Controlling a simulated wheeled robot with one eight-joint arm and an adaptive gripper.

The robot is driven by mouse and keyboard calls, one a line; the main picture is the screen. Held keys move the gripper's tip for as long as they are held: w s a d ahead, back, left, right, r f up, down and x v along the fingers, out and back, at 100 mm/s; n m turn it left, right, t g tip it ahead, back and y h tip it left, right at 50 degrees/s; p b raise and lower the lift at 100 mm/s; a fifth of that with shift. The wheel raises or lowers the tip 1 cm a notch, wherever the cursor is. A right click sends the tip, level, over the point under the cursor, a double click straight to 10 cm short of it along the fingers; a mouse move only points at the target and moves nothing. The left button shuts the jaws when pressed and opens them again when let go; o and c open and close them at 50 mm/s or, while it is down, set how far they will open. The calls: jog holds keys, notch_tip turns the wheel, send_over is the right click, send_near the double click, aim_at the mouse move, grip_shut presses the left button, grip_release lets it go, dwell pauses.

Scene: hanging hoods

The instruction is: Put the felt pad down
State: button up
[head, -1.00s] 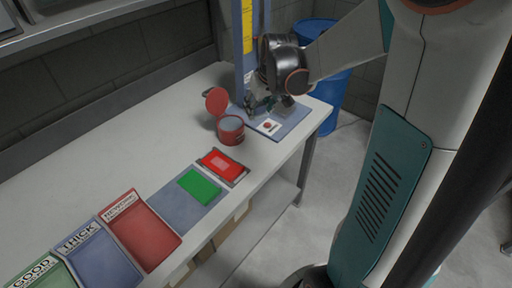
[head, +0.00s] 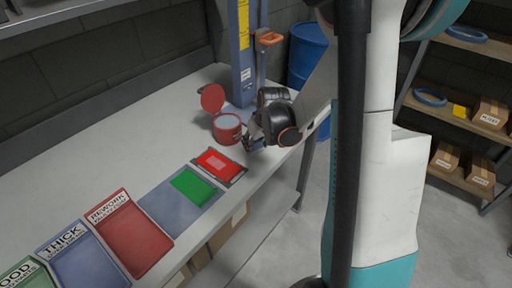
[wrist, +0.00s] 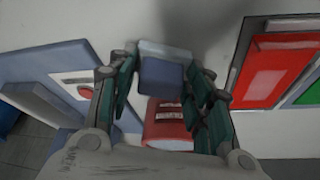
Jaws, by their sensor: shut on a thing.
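My gripper (head: 250,143) is low over the front right part of the bench, just right of the red tin (head: 228,128). In the wrist view, my gripper (wrist: 163,85) is shut on a small blue-grey block with a paler end, which seems to be the felt pad (wrist: 161,78). In the head view the fingers and arm hide the pad. I cannot tell whether the pad touches anything beneath it. The tin's round red lid (head: 213,97) stands open behind it. A red labelled surface, likely the tin (wrist: 165,125), shows below the pad in the wrist view.
A blue upright stand (head: 243,60) with an orange handle is behind my gripper. A red plate (head: 218,165) in a dark frame and a green plate (head: 193,185) lie nearer. Rework (head: 130,235), thick (head: 82,262) and good trays stand at front left. The bench's back left is clear.

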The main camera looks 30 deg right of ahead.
jog(key=shift+f, duration=0.55)
jog(key=shift+f, duration=0.1)
jog(key=o, duration=1.1)
jog(key=p+v, duration=0.4)
jog(key=v, duration=0.8)
jog(key=shift+w, duration=0.1)
